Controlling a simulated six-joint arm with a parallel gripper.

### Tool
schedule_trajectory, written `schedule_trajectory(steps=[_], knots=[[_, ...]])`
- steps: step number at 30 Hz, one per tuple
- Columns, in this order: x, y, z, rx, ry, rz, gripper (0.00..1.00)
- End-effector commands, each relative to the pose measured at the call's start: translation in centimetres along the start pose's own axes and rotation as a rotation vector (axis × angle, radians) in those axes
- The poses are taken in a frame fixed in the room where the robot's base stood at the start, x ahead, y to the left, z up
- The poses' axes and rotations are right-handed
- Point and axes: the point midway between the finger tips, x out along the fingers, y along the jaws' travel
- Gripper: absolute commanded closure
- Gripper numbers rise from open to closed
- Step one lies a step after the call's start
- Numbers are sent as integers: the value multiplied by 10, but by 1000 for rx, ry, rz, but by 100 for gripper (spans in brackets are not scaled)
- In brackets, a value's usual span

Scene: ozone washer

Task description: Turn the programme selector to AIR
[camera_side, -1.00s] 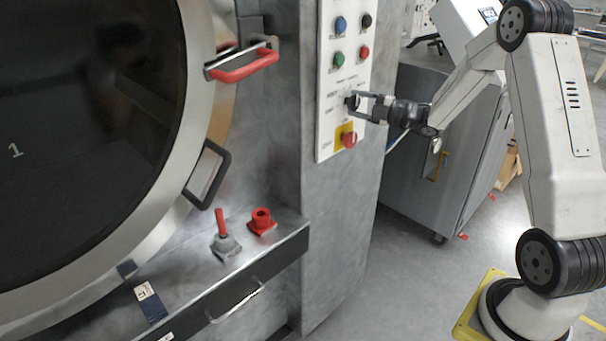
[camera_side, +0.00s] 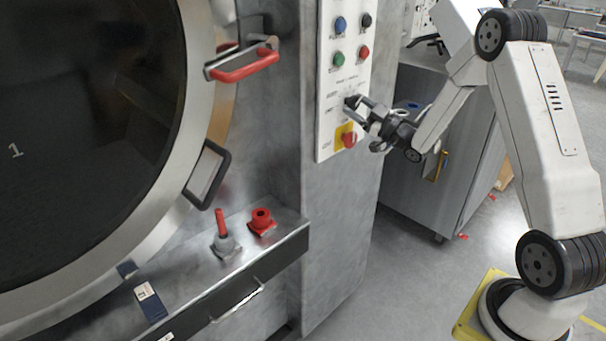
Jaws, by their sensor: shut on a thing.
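The programme selector (camera_side: 350,101) is a small dark knob on the white control panel (camera_side: 327,130), between the buttons above and the red switch below. My gripper (camera_side: 354,103) is shut on it. The gripper comes from the right and is tilted, with its wrist lower than its fingertips. The fingers hide much of the knob, so its pointer cannot be read. The lettering around the knob is too small to read surely, and I cannot tell which label is AIR.
Blue, black, green and red buttons (camera_side: 340,60) sit above the selector. A red switch on a yellow plate (camera_side: 349,139) is close below my gripper. The washer door's red handle (camera_side: 243,66) is to the left. A grey cabinet (camera_side: 440,195) stands behind my arm.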

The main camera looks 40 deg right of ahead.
Motion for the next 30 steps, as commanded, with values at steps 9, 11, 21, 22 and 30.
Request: schedule_trajectory(steps=[9, 11, 21, 22, 30], knots=[[0, -3, 0, 277, -2, 116, 98], [0, -3, 0, 330, -1, 137, 98], [0, -5, -1, 594, -1, 247, 98], [1, -5, -2, 611, -1, 255, 98], [1, -6, -2, 717, -2, 298, 98]])
